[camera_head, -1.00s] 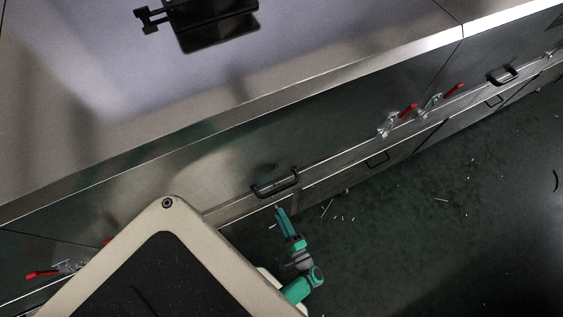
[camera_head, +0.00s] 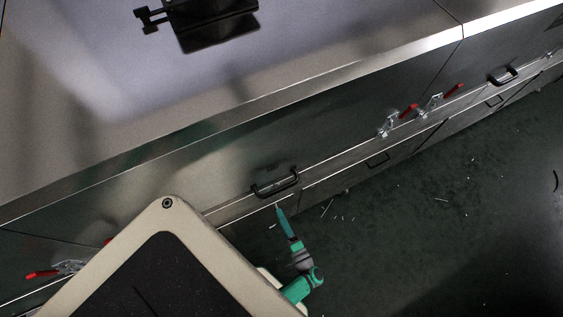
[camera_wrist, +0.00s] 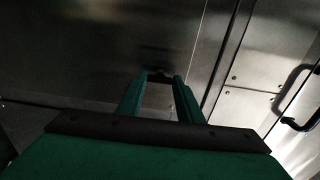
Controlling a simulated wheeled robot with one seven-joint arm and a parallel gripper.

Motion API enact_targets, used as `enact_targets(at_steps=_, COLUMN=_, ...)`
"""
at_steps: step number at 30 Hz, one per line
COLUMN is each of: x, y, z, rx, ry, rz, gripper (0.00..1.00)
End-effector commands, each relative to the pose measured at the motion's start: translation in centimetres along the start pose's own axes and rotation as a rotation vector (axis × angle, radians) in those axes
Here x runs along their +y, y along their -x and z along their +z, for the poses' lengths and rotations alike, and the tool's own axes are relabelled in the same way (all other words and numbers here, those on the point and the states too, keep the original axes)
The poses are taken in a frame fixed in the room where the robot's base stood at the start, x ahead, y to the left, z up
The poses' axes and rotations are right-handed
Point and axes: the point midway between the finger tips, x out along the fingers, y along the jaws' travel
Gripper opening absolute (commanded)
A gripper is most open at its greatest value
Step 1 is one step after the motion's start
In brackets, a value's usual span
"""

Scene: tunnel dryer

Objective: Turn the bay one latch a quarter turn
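My gripper (camera_head: 279,208) points at the lower metal front, just below a black bar handle (camera_head: 275,184). In the wrist view my gripper (camera_wrist: 163,78) shows two green fingers standing apart with bare panel visible between them. A small dark shape (camera_wrist: 157,72) lies at or just beyond the fingertips. It is too dark to tell whether it is the bay one latch or whether the fingers touch it. No label marks a latch as bay one.
Red-handled clamps (camera_head: 388,124) (camera_head: 430,103) sit on the front at right, and another clamp (camera_head: 68,267) at left. A second black handle (camera_wrist: 297,97) shows at right in the wrist view. The dark floor (camera_head: 450,210) is open apart from small scraps.

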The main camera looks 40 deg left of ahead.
Motion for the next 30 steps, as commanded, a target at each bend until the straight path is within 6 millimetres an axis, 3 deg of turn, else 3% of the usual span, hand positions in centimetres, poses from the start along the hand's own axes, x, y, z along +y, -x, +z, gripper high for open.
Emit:
enact_targets(at_steps=1, x=0.1, y=0.0, z=-0.1, rx=0.002, ry=0.001, rz=0.002, gripper=0.42)
enact_targets(at_steps=3, x=0.0, y=0.0, z=-0.1, rx=0.001, ry=0.001, rz=0.001, gripper=0.52)
enact_targets(at_steps=14, x=0.0, y=0.5, z=0.0, rx=0.001, ry=0.0, rz=0.001, gripper=0.52)
enact_targets(at_steps=30, x=0.1, y=9.2, z=-0.1, rx=0.004, ry=0.0, rz=0.001, gripper=0.52)
